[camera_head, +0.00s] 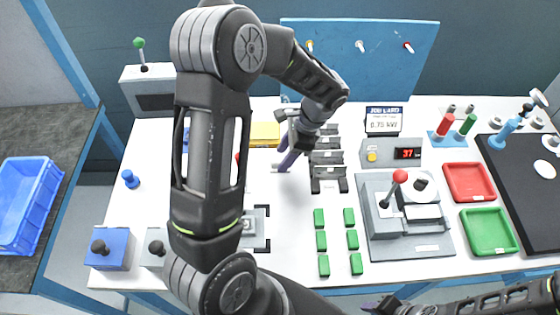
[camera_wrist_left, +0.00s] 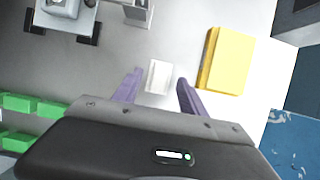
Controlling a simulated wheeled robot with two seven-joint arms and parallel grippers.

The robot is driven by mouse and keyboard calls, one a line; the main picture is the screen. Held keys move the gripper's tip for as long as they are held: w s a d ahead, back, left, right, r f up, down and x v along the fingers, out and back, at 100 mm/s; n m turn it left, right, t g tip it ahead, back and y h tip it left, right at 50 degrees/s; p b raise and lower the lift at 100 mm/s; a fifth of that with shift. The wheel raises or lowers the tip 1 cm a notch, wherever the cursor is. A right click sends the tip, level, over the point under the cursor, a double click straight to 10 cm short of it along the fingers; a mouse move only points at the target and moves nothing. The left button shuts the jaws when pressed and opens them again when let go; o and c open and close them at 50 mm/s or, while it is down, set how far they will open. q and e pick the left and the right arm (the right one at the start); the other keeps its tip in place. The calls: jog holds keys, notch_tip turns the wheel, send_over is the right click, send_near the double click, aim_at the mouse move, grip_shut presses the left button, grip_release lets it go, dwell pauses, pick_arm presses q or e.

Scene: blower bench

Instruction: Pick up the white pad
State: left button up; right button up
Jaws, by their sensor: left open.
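The white pad (camera_wrist_left: 158,77) lies on the pale bench top in the left wrist view, a small light rectangle. My left gripper (camera_wrist_left: 158,84) is open and empty, its two purple fingers on either side of the pad with gaps to it. In the head view my left gripper (camera_head: 282,158) points down over the middle of the bench, and the pad is hard to make out there. My right gripper (camera_head: 384,305) is at the bottom edge, partly cut off, and its jaws are unclear.
A yellow block (camera_wrist_left: 227,60) lies close beside the pad; it also shows in the head view (camera_head: 264,134). Dark grey blocks (camera_head: 328,158) stand right of my left gripper. Several green blocks (camera_head: 320,240) and a joystick unit (camera_head: 405,215) are nearer the front right.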

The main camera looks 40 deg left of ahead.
pick_arm(q)
jog(key=shift+x, duration=0.8)
jog(key=shift+d, duration=0.1)
grip_shut()
